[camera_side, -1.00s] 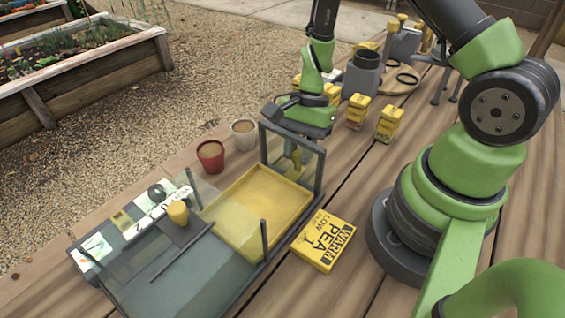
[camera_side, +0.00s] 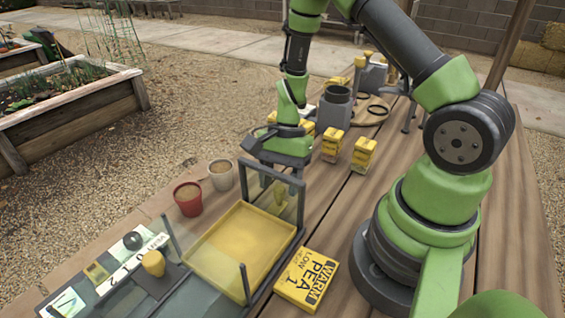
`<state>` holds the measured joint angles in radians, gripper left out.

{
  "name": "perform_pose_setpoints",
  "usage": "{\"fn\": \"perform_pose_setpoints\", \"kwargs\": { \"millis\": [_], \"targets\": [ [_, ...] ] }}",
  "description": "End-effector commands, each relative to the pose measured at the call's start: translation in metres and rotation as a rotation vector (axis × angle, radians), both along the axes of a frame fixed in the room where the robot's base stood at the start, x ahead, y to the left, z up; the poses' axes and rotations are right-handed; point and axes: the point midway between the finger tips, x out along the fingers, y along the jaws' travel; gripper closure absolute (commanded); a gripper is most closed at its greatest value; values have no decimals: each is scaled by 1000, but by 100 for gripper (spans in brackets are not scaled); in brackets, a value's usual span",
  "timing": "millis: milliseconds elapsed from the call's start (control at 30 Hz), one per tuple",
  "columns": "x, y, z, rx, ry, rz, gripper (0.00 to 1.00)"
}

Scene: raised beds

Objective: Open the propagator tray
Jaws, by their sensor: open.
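The propagator tray (camera_side: 188,263) is a shallow yellow tray in a dark grey frame on the wooden bench, at the lower middle. Its yellow floor looks empty. A clear panel (camera_side: 262,203) with dark edges stands upright at its far end, with a small yellow handle (camera_side: 280,193) on it. A dark base with clear sheets and a yellow knob (camera_side: 153,262) lies at the tray's near left. My gripper (camera_side: 282,170) is open at the top of the upright panel, above the yellow handle. Whether it touches the panel I cannot tell.
A red pot (camera_side: 188,199) and a pale pot (camera_side: 221,175) stand left of the panel. A yellow seed packet (camera_side: 307,280) lies right of the tray. Yellow boxes (camera_side: 363,155) and a grey pot (camera_side: 333,110) stand behind. Bare bench lies right of the panel.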

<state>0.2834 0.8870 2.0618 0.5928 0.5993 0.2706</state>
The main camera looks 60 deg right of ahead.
Motion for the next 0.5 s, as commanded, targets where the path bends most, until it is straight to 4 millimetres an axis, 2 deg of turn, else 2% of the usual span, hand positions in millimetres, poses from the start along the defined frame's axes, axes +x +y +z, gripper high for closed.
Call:
{"fn": "perform_pose_setpoints", "kwargs": {
  "millis": [300,500],
  "targets": [
    [6,-24,56,-3,-6,-2,50],
    [8,-33,79,-2,-2,-2,50]
  ]
}}
